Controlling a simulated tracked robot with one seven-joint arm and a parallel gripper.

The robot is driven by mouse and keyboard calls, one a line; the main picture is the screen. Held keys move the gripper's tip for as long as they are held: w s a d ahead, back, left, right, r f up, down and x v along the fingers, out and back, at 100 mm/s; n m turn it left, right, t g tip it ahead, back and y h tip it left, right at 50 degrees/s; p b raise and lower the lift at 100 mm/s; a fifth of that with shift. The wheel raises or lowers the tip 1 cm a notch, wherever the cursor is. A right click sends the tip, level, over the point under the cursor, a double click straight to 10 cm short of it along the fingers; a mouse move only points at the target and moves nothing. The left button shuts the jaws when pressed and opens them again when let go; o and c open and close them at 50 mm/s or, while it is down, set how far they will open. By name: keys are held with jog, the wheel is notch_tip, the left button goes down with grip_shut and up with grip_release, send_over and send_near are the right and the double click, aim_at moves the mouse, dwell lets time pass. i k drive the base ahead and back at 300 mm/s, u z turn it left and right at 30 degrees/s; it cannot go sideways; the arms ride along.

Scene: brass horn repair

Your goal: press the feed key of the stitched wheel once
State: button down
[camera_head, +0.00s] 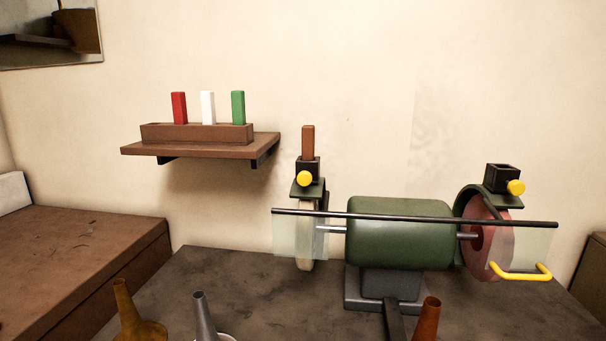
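A green polishing motor (398,232) stands on the bench with a wheel on each end. The left wheel (304,250) is cream and seen nearly edge-on; the right wheel (484,252) is a reddish disc. I cannot tell from stitching which is the stitched wheel. Above the left wheel, a black holder (312,167) carries an upright brown bar (308,142) and a round yellow key (305,179). Above the right wheel, a black holder (502,176) looks empty and has another yellow key (516,188). My gripper is not in view.
Clear shields hang under a dark rod (410,217) before both wheels; a yellow handle (522,277) is at right. Brass (135,318), silver (203,321) and copper (428,318) pieces stand in front. A wall shelf (200,150) holds red, white and green bars.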

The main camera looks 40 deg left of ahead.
aim_at(304, 178)
jog(key=z, duration=1)
jog(key=i, duration=0.1)
jog(key=u, duration=2.9)
jog(key=k, duration=0.8)
jog(key=u, duration=0.15)
jog(key=i, duration=0.8)
jog(key=z, duration=0.05)
